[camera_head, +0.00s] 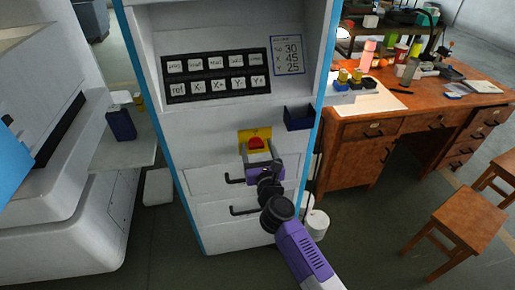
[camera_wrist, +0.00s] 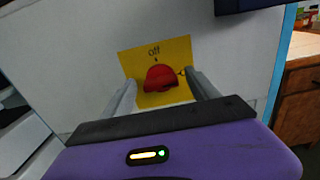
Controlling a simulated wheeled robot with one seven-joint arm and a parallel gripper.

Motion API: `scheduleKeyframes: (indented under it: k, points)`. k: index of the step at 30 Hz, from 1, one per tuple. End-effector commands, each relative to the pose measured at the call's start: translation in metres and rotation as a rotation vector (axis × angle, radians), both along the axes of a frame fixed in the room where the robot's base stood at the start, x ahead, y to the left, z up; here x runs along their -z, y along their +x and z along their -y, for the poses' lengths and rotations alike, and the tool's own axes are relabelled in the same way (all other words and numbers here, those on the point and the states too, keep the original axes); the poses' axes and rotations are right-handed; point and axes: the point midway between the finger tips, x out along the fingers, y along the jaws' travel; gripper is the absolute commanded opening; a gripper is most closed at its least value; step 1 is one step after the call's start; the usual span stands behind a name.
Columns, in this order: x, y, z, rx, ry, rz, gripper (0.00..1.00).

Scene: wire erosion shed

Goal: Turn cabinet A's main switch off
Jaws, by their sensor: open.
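Cabinet A, as I take it, is the white cabinet (camera_head: 215,130) with blue edges in the middle of the head view. Its main switch is a red knob (camera_head: 256,143) on a yellow plate (camera_head: 243,133). In the wrist view the red knob (camera_wrist: 160,79) sits below the word "off" on the yellow plate (camera_wrist: 132,62). A small dark mark shows right of the knob; its wording is not readable. My gripper (camera_head: 258,156) is open in front of the plate. In the wrist view its fingers stand left and right of the knob; contact cannot be told.
A dark blue open box (camera_head: 299,117) is fixed right of the switch. A black button panel (camera_head: 216,76) is above. Drawer handles (camera_head: 246,210) stick out below. A wooden desk (camera_head: 440,95) with many items and a stool (camera_head: 460,222) stand at right.

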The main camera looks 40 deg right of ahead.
Motion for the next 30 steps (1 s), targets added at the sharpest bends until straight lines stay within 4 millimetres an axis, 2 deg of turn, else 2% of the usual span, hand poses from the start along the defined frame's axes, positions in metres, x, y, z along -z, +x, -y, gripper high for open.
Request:
scheduleKeyframes:
  k: [8,18,30]
  points:
    - [-0.0003,0.0015,0.0009,0.0,-0.001,0.001,0.69]
    - [-0.0003,0.0014,0.0008,0.0,-0.001,0.0,0.07]
    - [-0.0019,0.0014,0.0006,0.0,-0.075,-0.05,0.07]
